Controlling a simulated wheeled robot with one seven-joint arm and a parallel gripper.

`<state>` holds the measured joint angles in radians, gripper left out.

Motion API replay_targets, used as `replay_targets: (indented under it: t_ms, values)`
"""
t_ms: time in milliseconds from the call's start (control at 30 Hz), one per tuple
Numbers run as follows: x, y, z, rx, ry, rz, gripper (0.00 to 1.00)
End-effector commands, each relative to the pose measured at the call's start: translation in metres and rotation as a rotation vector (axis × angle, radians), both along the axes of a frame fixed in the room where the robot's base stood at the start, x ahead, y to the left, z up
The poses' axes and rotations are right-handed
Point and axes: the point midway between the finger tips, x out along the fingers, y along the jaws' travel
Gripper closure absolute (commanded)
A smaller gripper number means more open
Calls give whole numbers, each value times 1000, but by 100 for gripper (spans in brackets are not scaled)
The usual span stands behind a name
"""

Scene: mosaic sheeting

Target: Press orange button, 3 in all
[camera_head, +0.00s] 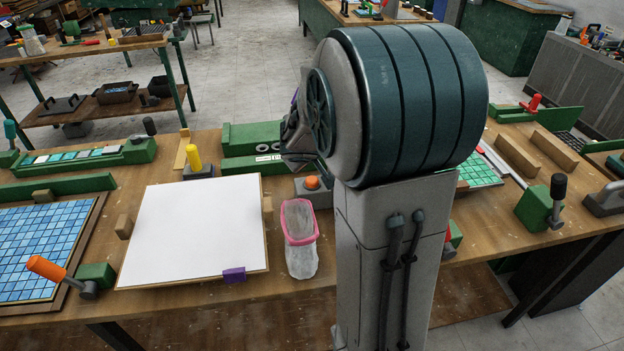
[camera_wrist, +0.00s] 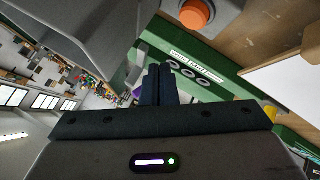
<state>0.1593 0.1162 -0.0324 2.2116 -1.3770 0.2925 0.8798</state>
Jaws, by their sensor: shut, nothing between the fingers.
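The orange button (camera_head: 312,183) sits on a grey box on the workbench, just left of my arm in the head view. It also shows at the top of the wrist view (camera_wrist: 196,13), on its grey housing (camera_wrist: 222,12). My gripper (camera_wrist: 158,70) is shut with nothing between its fingers. The fingers point toward the green fixture, and the button lies off to their upper right in the wrist view, apart from them. In the head view my own arm hides most of the gripper. I cannot tell whether the button is pushed in.
A white board (camera_head: 195,230) with a purple block (camera_head: 234,275) lies to the left. A green fixture (camera_head: 250,137) stands behind, near a yellow-handled clamp (camera_head: 194,160). An orange-handled clamp (camera_head: 48,268) is at far left.

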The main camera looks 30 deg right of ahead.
Motion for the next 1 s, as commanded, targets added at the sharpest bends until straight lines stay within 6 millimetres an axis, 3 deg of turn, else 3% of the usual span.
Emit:
replay_targets:
  t_ms: [267,467,1000]
  values:
    - [0,0,0,-2,2,3,100]
    - [0,0,3,-83,58,97,100]
    - [0,-1,16,-664,456,777,100]
